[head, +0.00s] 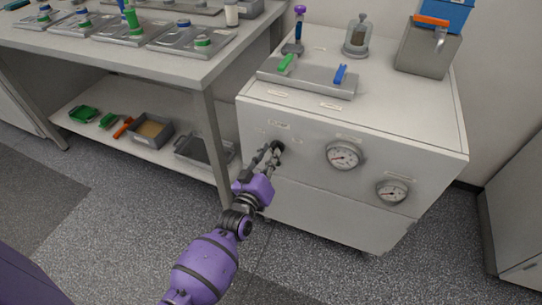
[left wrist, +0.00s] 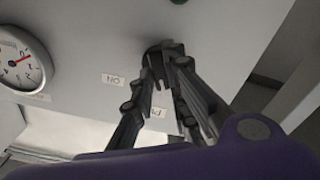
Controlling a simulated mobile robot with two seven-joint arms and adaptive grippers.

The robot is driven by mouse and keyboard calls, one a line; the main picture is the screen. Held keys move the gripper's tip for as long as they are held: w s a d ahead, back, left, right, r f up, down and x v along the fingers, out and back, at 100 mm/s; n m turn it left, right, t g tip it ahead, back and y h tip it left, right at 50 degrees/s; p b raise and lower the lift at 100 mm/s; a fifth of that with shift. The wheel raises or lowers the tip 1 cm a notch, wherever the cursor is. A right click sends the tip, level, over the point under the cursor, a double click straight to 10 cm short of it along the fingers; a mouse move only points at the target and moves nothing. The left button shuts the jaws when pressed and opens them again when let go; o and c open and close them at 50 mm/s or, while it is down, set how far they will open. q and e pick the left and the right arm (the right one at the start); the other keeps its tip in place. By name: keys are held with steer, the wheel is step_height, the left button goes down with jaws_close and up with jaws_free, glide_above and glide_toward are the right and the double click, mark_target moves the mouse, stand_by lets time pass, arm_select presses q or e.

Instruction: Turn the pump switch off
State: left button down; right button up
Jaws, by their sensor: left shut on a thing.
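The pump switch is a dark knob (head: 279,146) on the front panel of the white cabinet (head: 310,185), left of the gauges. It also shows in the left wrist view as a dark round shape (left wrist: 158,52), partly covered by the fingers. My left gripper (head: 272,154) reaches the panel from the front, and its fingertips (left wrist: 166,70) are shut on the knob. An ON label (left wrist: 113,79) appears upside down beside the knob in the left wrist view. A second label (left wrist: 158,112) is partly hidden by the fingers. My right gripper is not in view.
Two gauges (head: 343,156) (head: 392,191) sit right of the knob. A workbench (head: 190,67) stands to the left.

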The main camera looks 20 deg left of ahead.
arm_select(q)
steer(key=shift+n, duration=0.4)
steer(key=c, duration=1.7)
jaws_free()
steer(key=shift+s, duration=0.1)
steer(key=s, duration=1.1)
steer(key=shift+s+a, duration=0.25)
steer(key=shift+s, duration=0.15)
